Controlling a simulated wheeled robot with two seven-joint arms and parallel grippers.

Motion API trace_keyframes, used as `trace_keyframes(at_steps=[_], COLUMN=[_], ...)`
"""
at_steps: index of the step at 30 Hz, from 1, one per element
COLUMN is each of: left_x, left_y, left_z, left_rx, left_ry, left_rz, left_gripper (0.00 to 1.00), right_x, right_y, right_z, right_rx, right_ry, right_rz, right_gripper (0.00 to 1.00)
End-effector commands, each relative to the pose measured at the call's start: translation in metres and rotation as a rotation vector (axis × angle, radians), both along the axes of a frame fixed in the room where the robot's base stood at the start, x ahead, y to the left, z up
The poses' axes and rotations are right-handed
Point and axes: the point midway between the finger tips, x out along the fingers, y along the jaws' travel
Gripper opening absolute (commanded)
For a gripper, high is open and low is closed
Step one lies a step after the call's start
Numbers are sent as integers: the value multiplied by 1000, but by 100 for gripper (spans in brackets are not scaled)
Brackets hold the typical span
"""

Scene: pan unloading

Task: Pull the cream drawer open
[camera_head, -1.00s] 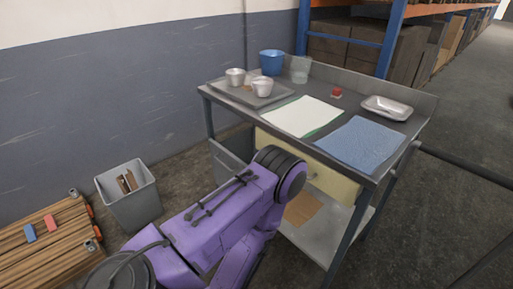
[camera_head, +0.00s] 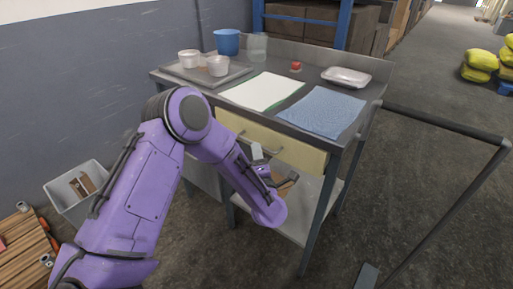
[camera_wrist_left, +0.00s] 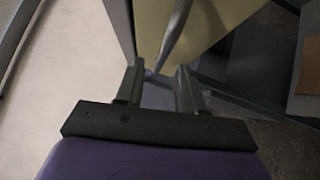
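The cream drawer (camera_head: 305,157) sits under the worktop of the grey metal workbench, and its front looks flush with the frame. A grey bar handle (camera_head: 275,153) runs across its front. My left gripper (camera_head: 264,155) is at the handle, in front of the drawer. In the left wrist view its two fingers (camera_wrist_left: 159,82) are apart, and the handle bar (camera_wrist_left: 176,32) reaches down to the gap between the fingertips. Whether they touch it I cannot tell. My right gripper is not in view.
On the worktop lie a white sheet (camera_head: 262,92), a blue cloth (camera_head: 322,110), a metal dish (camera_head: 346,77) and a tray (camera_head: 190,75) with cups. A grey bin (camera_head: 68,207) stands at left. A dark rail (camera_head: 445,122) runs at right.

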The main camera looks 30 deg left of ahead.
Motion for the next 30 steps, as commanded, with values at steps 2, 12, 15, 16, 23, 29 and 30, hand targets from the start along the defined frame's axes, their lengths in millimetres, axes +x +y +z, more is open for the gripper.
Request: trace_keyframes(at_steps=[2,12,15,16,23,29,30], left_x=[10,25,24,24,24,23,22], left_y=[10,21,21,21,20,23,24], left_z=[3,4,4,3,3,2,2], left_rx=[0,2,2,2,2,3,3], left_ry=[0,4,4,4,4,6,7], left_rz=[2,-3,-3,-3,-3,-2,1], left_gripper=[38,38,35,25,0,0,0], right_x=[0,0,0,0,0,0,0], right_y=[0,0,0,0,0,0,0], right_z=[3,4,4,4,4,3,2], right_rx=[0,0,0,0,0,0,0], right_ry=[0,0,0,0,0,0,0], right_rz=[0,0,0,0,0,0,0], right_gripper=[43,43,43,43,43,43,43])
